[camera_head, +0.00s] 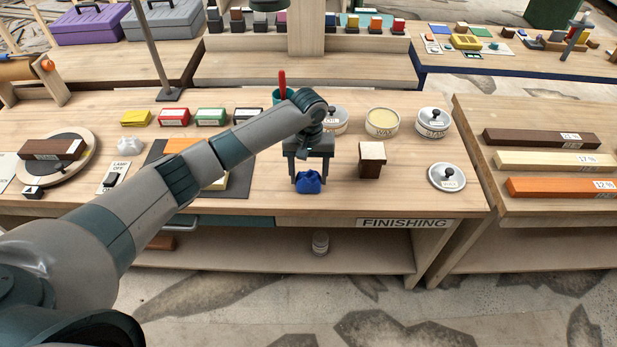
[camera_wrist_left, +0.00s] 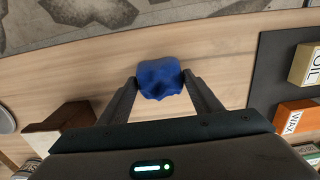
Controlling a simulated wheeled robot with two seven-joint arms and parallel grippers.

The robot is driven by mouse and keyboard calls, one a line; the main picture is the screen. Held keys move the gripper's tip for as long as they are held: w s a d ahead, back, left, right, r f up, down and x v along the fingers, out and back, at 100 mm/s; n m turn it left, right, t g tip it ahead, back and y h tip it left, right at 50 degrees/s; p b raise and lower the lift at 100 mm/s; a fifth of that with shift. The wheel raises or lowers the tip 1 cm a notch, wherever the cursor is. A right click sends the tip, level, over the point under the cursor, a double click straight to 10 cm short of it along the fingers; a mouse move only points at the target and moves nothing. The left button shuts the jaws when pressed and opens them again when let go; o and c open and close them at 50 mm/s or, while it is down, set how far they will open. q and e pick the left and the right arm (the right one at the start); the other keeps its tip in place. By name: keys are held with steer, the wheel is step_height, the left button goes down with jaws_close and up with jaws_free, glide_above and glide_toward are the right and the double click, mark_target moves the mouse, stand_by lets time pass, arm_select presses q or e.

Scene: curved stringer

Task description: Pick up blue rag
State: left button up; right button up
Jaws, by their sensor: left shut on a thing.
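The blue rag (camera_head: 309,182) is a small crumpled bundle near the front edge of the finishing bench. My left gripper (camera_head: 308,178) points down at it, with its fingers on either side of the rag. In the left wrist view the rag (camera_wrist_left: 160,78) sits between the two fingertips (camera_wrist_left: 160,84), which are shut on it. I cannot tell whether the rag still touches the bench top. My right gripper is not in view.
A dark wood block (camera_head: 371,160) stands just right of the gripper. A round lid (camera_head: 447,177) lies further right. Open tins, including the wax tin (camera_head: 381,122), stand behind. A dark mat (camera_head: 238,178) lies to the left. The bench's front edge is close.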

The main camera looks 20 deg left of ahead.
mark_target(309, 174)
arm_select(q)
steer(key=shift+r, duration=0.4)
step_height(309, 174, up, 2)
steer(key=shift+r+b, duration=0.15)
steer(key=shift+b, duration=0.45)
steer(key=s+d+r+b, duration=0.1)
steer(key=s+d+r, duration=0.6)
steer(key=s+d, duration=0.1)
steer(key=shift+d+r, duration=0.2)
steer(key=shift+d, duration=0.1)
steer(key=o, duration=0.4)
steer(key=c, duration=0.3)
